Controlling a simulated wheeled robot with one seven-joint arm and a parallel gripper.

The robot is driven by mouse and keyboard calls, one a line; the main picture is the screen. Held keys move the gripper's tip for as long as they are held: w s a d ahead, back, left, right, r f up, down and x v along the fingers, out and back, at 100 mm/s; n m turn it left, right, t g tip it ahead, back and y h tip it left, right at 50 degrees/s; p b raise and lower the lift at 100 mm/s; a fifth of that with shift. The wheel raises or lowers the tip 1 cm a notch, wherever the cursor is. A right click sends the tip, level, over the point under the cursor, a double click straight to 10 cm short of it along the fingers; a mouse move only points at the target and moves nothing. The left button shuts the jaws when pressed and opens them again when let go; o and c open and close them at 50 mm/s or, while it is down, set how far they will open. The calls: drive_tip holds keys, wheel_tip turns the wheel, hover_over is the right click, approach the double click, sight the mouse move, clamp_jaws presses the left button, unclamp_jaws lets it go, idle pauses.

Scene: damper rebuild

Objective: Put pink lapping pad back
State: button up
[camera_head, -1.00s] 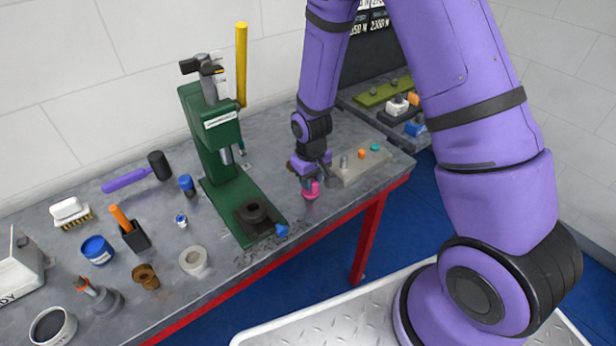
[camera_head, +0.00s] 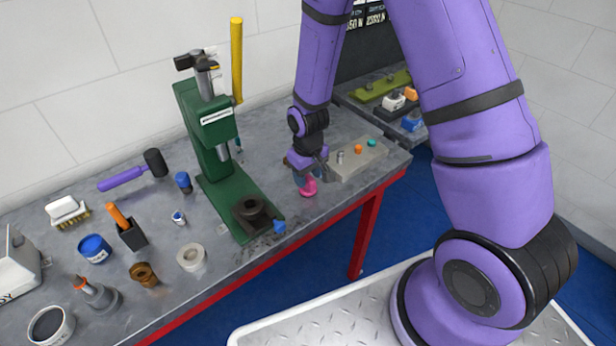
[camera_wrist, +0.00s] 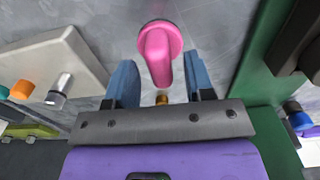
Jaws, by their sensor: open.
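The pink lapping pad (camera_head: 308,188) stands on the grey bench, right of the green press. In the wrist view the pad (camera_wrist: 158,52) shows a round disc with a rounded handle pointing toward my gripper. My gripper (camera_head: 307,177) is low over the bench at the pad. In the wrist view its two blue fingers (camera_wrist: 159,70) are spread apart, with the handle in the gap between them and no clear contact. A grey block (camera_head: 358,160) with a metal pin, an orange peg and a teal peg lies just right of the pad.
The green press (camera_head: 217,150) stands close on the left, with a dark ring on its base and a small blue item (camera_head: 280,227) at its corner. The bench's red front edge (camera_head: 364,230) is near. A hammer, cups and a brush are farther left.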

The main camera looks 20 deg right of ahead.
wheel_tip(320, 180, up, 12)
drive_tip(key=shift+f, duration=0.25)
wheel_tip(320, 180, up, 8)
drive_tip(key=t, duration=0.1)
hover_over(309, 176)
drive_tip(key=s+d, duration=0.2)
drive_tip(key=s+d+r+m+t, duration=0.2)
drive_tip(key=s+r, duration=0.3)
drive_tip(key=r, duration=0.5)
drive_tip(key=s+d+r+t, duration=0.1)
drive_tip(key=s+r, duration=0.3)
drive_tip(key=s, duration=0.4)
drive_tip(key=s+d+r+m+t, duration=0.1)
drive_tip(key=s+d+r, duration=0.1)
drive_tip(key=s+r, duration=0.3)
drive_tip(key=s, duration=0.3)
drive_tip(key=shift+d+r, duration=0.3)
drive_tip(key=shift+d, duration=0.1)
drive_tip(key=shift+w, duration=0.1)
